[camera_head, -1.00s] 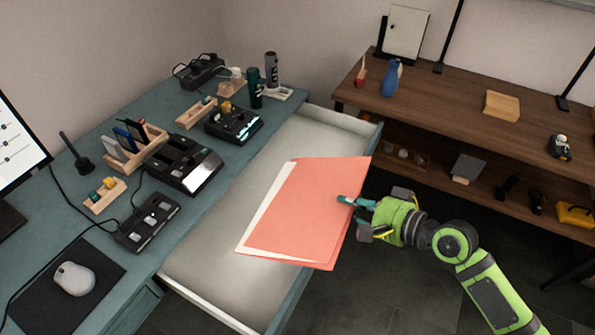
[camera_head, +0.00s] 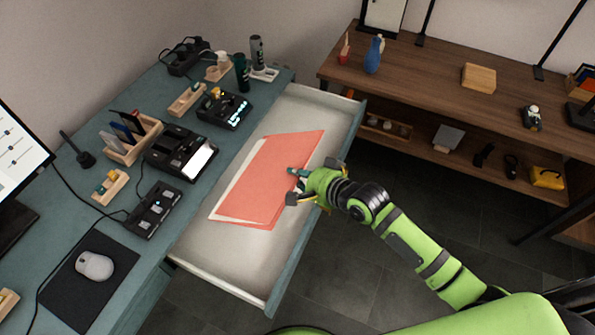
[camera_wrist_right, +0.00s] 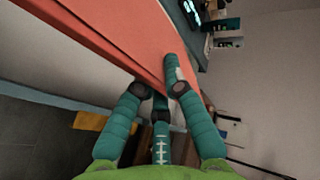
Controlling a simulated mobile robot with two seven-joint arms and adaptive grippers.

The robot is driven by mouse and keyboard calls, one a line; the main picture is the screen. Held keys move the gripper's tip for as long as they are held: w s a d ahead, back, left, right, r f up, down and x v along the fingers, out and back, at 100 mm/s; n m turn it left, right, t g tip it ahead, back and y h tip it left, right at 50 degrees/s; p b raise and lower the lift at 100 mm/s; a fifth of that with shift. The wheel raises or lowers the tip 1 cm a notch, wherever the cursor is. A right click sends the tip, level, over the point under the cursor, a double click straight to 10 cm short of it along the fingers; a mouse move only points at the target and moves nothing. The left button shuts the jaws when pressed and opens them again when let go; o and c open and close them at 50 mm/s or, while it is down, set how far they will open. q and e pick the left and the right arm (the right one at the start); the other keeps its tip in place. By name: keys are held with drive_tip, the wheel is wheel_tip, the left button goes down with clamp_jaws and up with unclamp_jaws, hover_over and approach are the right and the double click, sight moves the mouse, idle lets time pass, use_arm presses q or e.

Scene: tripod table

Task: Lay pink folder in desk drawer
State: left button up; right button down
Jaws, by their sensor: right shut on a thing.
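The pink folder (camera_head: 268,180), with a pale sheet showing along its left edge, is over the open desk drawer (camera_head: 225,264). In the head view it lies within the drawer's outline; I cannot tell whether it touches the drawer floor. My right gripper (camera_head: 299,183) is shut on the folder's right edge, over the drawer's front side. In the right wrist view the folder (camera_wrist_right: 105,35) runs up and left from the teal fingers (camera_wrist_right: 168,88). The left gripper is not in view.
The teal desk (camera_head: 215,148) left of the drawer holds black devices, wooden holders and a mouse (camera_head: 94,265) on a dark mat. A brown shelf unit (camera_head: 425,80) with several objects stands at the back right. Grey floor (camera_head: 340,265) is clear in front of the drawer.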

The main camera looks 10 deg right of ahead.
drive_tip(key=w+a+f+b, duration=0.1)
drive_tip(key=a+f+b, duration=0.1)
drive_tip(key=f+b, duration=0.2)
drive_tip(key=w+a+f+b, duration=0.2)
drive_tip(key=f+b, duration=0.3)
drive_tip(key=f, duration=0.3)
drive_tip(key=shift+f, duration=0.15)
idle(0.3)
drive_tip(key=c, duration=1.2)
unclamp_jaws()
drive_tip(key=shift+c, duration=0.2)
drive_tip(key=shift+s, duration=0.1)
drive_tip(key=v, duration=1.2)
